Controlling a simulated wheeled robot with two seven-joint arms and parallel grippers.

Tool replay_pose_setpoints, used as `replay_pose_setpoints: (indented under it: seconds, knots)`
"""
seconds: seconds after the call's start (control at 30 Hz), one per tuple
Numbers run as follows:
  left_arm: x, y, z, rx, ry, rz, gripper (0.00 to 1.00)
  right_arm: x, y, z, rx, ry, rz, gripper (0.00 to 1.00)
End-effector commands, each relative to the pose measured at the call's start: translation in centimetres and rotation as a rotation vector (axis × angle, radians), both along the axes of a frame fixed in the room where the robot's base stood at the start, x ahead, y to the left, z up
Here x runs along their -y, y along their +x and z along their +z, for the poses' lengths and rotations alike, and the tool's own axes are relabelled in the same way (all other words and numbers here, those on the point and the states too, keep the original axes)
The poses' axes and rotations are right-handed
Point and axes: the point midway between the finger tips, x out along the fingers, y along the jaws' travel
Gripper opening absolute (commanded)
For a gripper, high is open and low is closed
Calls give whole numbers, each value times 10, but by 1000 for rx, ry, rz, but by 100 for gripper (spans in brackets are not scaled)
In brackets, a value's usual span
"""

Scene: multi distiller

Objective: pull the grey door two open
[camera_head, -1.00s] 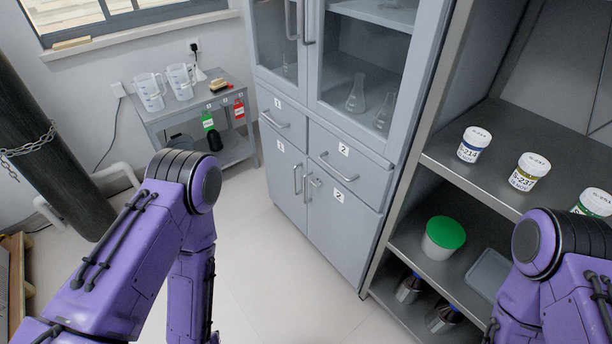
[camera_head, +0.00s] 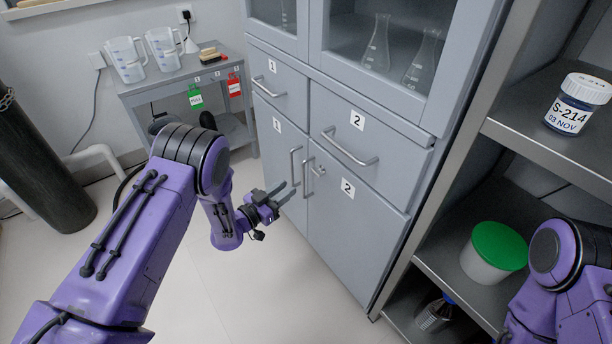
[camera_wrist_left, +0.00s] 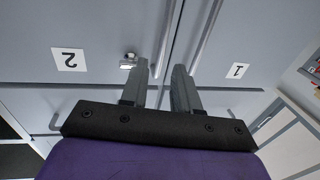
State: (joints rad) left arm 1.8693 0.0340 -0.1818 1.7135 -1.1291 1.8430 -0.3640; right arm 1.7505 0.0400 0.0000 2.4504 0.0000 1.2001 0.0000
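Grey door two (camera_head: 350,225) is the lower right cabinet door, with a "2" label. It looks shut. Its upright bar handle (camera_head: 306,177) stands near its left edge, beside a small lock. My left gripper (camera_head: 290,190) is open and empty in front of the lower doors, near the handles. In the left wrist view its two fingers (camera_wrist_left: 162,85) point at the doors, with the door two handle (camera_wrist_left: 170,35) showing in line with the gap between them. I cannot tell how far the fingertips are from the handle. My right gripper is out of view.
Door one (camera_head: 273,155) is left of door two, with its own bar handle. Drawer two (camera_head: 385,150) sits above door two. An open shelf with a green-lidded tub (camera_head: 498,248) stands right. Floor in front of the cabinet is clear.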

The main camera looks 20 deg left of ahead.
Motion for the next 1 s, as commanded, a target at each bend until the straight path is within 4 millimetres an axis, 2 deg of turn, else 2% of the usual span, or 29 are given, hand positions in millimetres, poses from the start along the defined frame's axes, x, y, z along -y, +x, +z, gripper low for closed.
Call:
replay_pose_setpoints:
  seconds: [0.2, 0.4, 0.73, 0.77, 0.83, 1.0]
  knots:
    - [20, 43, -2, 2, 0, 3, 30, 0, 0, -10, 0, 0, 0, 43]
    - [35, 72, -2, 0, -1, 3, 30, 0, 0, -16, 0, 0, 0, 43]
    - [41, 79, 0, -3, -2, 2, 30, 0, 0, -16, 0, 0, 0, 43]
    - [40, 79, 0, -3, -2, 2, 24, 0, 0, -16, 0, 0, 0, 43]
    - [40, 79, 0, -3, -1, 2, 1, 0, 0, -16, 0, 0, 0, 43]
    - [40, 79, 0, -3, -2, 2, 0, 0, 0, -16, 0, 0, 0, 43]
